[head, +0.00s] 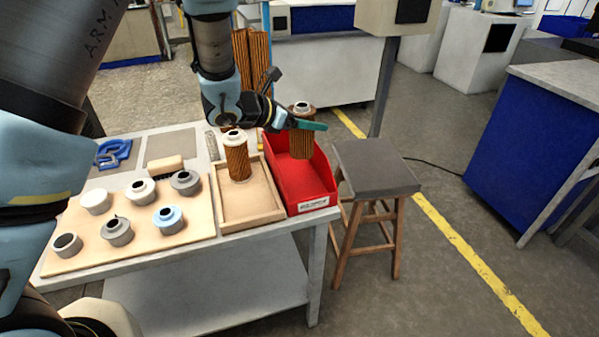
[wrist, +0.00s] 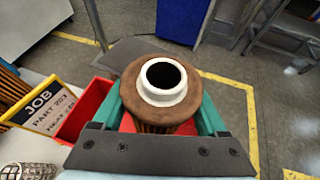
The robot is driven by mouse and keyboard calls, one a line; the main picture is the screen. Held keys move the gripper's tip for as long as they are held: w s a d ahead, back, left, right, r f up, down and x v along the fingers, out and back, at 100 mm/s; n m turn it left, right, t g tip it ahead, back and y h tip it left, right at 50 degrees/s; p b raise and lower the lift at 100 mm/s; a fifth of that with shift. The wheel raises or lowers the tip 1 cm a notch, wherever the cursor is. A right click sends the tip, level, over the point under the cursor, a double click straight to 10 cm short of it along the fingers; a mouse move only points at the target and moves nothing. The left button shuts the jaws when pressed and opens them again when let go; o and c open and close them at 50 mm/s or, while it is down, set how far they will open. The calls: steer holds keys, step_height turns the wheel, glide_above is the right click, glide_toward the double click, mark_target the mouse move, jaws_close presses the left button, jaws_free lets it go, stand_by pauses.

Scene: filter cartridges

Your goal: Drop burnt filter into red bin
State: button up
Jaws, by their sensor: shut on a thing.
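My gripper (head: 308,125) is shut on a brown pleated filter cartridge (head: 301,143) with a brown end cap and a pale collar. In the wrist view the same filter (wrist: 163,85) sits upright between the two green fingers (wrist: 160,122), its round opening facing the camera. In the head view the filter hangs over the red bin (head: 308,190), its lower end overlapping the bin's opening. I cannot tell exactly how far it is above the bin floor. The red bin also shows in the wrist view (wrist: 78,122), partly hidden by the filter and fingers.
A second pleated filter (head: 237,160) stands in a wooden tray (head: 250,224) left of the bin. Several caps lie on a wooden board (head: 150,235) further left. A stool (head: 376,168) stands just right of the table. A job sign (wrist: 40,106) shows in the wrist view.

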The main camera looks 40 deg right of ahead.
steer(key=o, duration=1.3)
steer(key=shift+c, duration=0.2)
steer(key=b+v, duration=0.3)
steer(key=v, duration=0.8)
steer(key=shift+d, duration=0.1)
